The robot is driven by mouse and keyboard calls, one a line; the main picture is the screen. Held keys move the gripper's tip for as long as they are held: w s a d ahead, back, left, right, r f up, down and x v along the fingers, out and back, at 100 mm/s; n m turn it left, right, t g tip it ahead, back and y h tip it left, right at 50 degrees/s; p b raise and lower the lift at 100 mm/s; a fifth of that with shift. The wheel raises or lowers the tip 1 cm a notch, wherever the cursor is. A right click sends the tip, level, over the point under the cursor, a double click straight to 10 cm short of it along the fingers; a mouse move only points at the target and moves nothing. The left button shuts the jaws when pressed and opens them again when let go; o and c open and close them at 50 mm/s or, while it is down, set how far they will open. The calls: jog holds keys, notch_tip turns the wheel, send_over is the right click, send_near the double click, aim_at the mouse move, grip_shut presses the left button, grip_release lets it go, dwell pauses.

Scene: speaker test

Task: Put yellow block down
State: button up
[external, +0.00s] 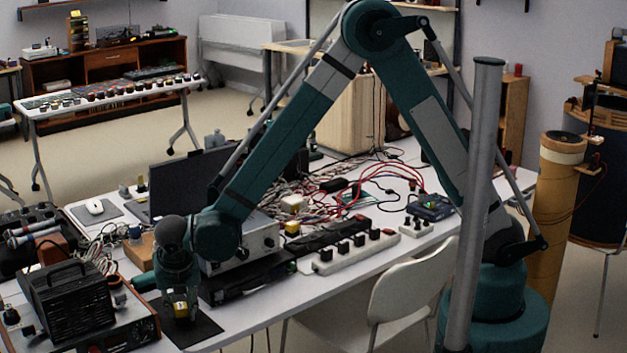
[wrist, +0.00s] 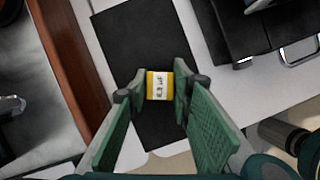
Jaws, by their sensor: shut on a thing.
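The yellow block (wrist: 159,86) with a white printed label is between the fingertips of my gripper (wrist: 160,92) in the wrist view. My gripper is shut on it. Under it lies a black mat (wrist: 112,38) on the white table. In the external view my gripper (external: 181,308) hangs low over the same mat (external: 203,331), and the yellow block (external: 181,309) shows between the fingers. I cannot tell whether the block touches the mat or hangs just above it.
A black amplifier-like box (external: 70,298) with a wooden side stands left of the mat. Stacked grey and black equipment (external: 247,276) stands to the right. A white power strip (external: 352,252) and tangled cables lie farther back. A white chair (external: 410,290) stands at the table's front.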

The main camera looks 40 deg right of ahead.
jog(key=shift+f, duration=0.2)
jog(key=o, duration=0.8)
jog(key=shift+r, duration=0.15)
jog(key=p+v, duration=0.2)
jog(key=v, duration=1)
jog(key=shift+w, duration=0.1)
dwell(0.6)
